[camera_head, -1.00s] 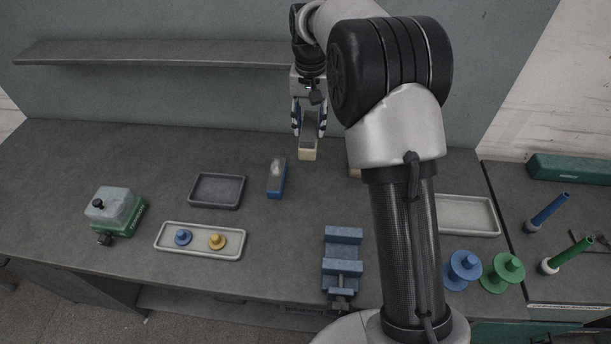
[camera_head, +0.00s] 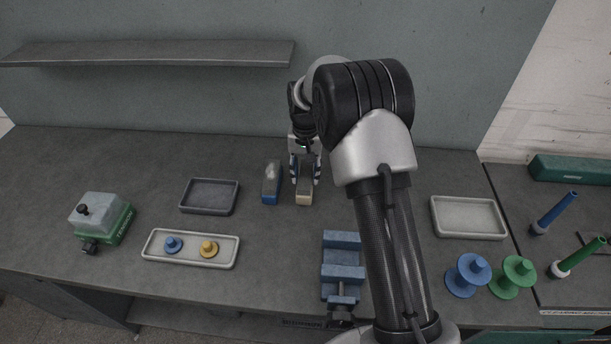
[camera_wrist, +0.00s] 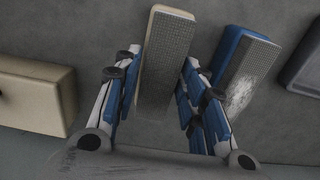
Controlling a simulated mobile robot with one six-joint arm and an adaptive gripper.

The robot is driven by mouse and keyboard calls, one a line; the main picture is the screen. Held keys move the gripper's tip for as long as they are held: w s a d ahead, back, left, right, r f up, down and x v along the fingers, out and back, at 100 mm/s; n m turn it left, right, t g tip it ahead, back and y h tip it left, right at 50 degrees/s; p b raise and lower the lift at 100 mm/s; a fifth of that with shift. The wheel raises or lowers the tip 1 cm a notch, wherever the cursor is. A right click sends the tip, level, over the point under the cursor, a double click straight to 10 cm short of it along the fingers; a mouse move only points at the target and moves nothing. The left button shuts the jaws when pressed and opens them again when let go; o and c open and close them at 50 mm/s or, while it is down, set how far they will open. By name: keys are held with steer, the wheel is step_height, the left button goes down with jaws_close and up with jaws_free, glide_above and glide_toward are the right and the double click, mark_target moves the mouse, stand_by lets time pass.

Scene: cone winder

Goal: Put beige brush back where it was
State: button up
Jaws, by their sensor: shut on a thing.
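The beige brush (camera_head: 304,198) is a narrow block with a beige body and a dark grey textured face. My gripper (camera_head: 305,178) is shut on it, and it stands at or just above the bench, just right of the blue brush (camera_head: 270,184). In the wrist view the beige brush (camera_wrist: 165,60) lies between the fingers of my gripper (camera_wrist: 158,88). There the blue brush (camera_wrist: 243,72) is beside it on the right, tilted relative to it and apart. Whether the beige brush touches the bench I cannot tell.
A dark tray (camera_head: 236,207) is left of the blue brush. A light tray (camera_head: 150,250) holds a blue and a yellow knobbed piece. A blue vise (camera_head: 342,272) stands in front. A beige block (camera_wrist: 38,95) lies left in the wrist view. A shelf (camera_head: 150,54) hangs behind.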

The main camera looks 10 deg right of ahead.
steer(key=shift+f, duration=0.3)
steer(key=shift+f, duration=0.15)
steer(key=o, duration=1.1)
steer(key=shift+o, duration=0.2)
